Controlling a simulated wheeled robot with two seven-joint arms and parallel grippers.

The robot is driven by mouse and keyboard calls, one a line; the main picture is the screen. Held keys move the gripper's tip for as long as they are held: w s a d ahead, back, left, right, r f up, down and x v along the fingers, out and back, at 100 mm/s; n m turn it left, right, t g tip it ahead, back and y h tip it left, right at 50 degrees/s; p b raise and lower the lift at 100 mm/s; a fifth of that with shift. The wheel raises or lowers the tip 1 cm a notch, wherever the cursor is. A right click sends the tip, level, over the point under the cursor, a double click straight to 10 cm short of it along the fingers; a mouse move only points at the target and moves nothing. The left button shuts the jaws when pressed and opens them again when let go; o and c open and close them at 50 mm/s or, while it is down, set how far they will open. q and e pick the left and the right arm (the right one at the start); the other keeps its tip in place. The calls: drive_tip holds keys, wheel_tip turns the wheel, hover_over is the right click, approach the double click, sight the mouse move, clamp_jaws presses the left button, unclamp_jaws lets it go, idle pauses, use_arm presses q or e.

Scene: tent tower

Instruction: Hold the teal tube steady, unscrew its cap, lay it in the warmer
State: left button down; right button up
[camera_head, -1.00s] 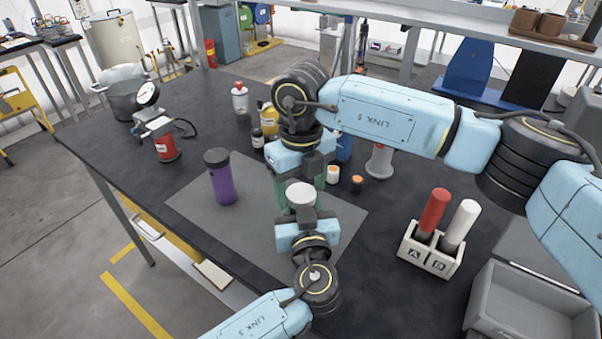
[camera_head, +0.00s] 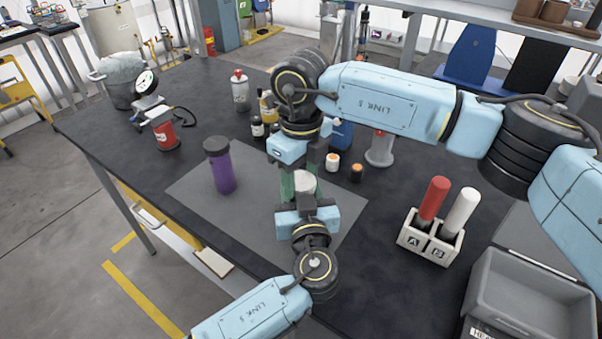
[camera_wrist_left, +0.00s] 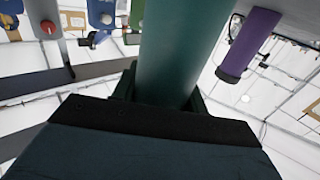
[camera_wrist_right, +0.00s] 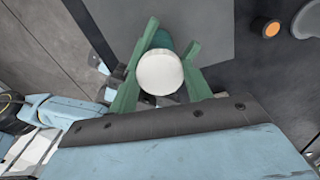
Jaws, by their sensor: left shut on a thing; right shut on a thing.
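The teal tube (camera_wrist_left: 178,50) fills the middle of the left wrist view, upright between the fingers of my left gripper (camera_head: 308,205), which is shut on it. Its round white cap (camera_wrist_right: 160,73) shows in the right wrist view between the green fingers of my right gripper (camera_wrist_right: 158,75), which is shut on it. In the head view the cap (camera_head: 305,182) sits between the two grippers, and most of the tube is hidden. I cannot tell whether the cap is still threaded on. The grey warmer (camera_head: 532,292), an open box with a partly cut-off label, stands at the lower right.
A purple tube (camera_head: 222,171) with a dark cap stands left on the grey mat (camera_head: 255,225). A white rack (camera_head: 428,246) holding a red and a white-topped tube stands between mat and warmer. Bottles and small jars (camera_head: 333,162) stand behind my grippers. The mat's front is clear.

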sight(301, 180)
drive_tip(key=o, duration=1.1)
drive_tip(key=shift+r, duration=0.1)
wheel_tip(301, 180, up, 4)
drive_tip(key=shift+r, duration=0.15)
drive_tip(key=shift+c, duration=0.5)
wheel_tip(301, 180, up, 3)
drive_tip(key=m, duration=0.2)
drive_tip(key=shift+r+m, duration=0.1)
drive_tip(key=shift+m, duration=0.3)
drive_tip(key=shift+f, duration=3.85)
